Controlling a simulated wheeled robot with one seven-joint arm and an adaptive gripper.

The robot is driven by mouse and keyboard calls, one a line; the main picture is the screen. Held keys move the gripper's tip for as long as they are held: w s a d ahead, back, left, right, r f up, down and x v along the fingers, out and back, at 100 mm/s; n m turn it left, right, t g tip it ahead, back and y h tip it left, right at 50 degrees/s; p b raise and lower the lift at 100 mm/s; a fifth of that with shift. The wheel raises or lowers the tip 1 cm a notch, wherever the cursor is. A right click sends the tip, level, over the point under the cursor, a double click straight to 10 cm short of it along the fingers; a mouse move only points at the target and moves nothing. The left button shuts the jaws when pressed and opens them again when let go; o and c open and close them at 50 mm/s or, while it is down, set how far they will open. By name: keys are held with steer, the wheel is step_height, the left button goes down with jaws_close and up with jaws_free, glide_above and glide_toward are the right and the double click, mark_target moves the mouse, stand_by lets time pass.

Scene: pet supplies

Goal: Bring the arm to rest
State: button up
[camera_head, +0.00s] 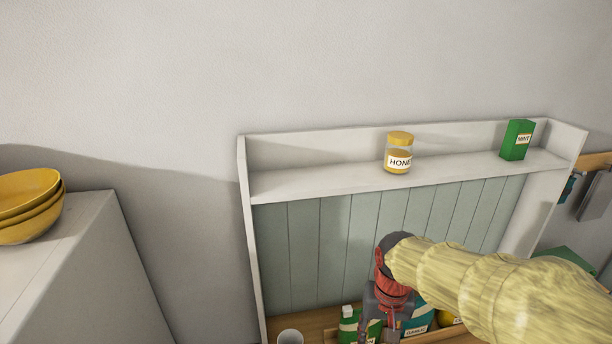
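My arm (480,285) comes in from the lower right, wood-like yellow in look. It ends in a red and dark wrist with my gripper (388,332) pointing down at the bottom edge of the view. The gripper is in front of the shelf unit's lower part, among or above the packets there. Its fingertips are small and partly cut off by the frame, so I cannot tell if they are open or hold anything.
A white shelf unit (247,235) bears a honey jar (399,153) and a green mint box (517,140) on top. Below stand a green bottle (347,326), teal packet (417,322) and grey cup (290,336). Yellow bowls (30,205) sit on a white cabinet (75,250) at left.

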steer(key=s+d+f+t+b, duration=0.1)
steer(key=s+f+t+b, duration=0.1)
steer(key=s+b, duration=0.5)
steer(key=s+d+f+n+t+b, duration=0.1)
steer(key=s+d+f+t+b, duration=0.1)
steer(key=s+b, duration=0.4)
steer(key=shift+s+d+f+t+b, duration=0.15)
steer(key=shift+s+f+t+b, duration=0.25)
steer(key=shift+f+b, duration=0.6)
steer(key=shift+r, duration=0.3)
stand_by(0.4)
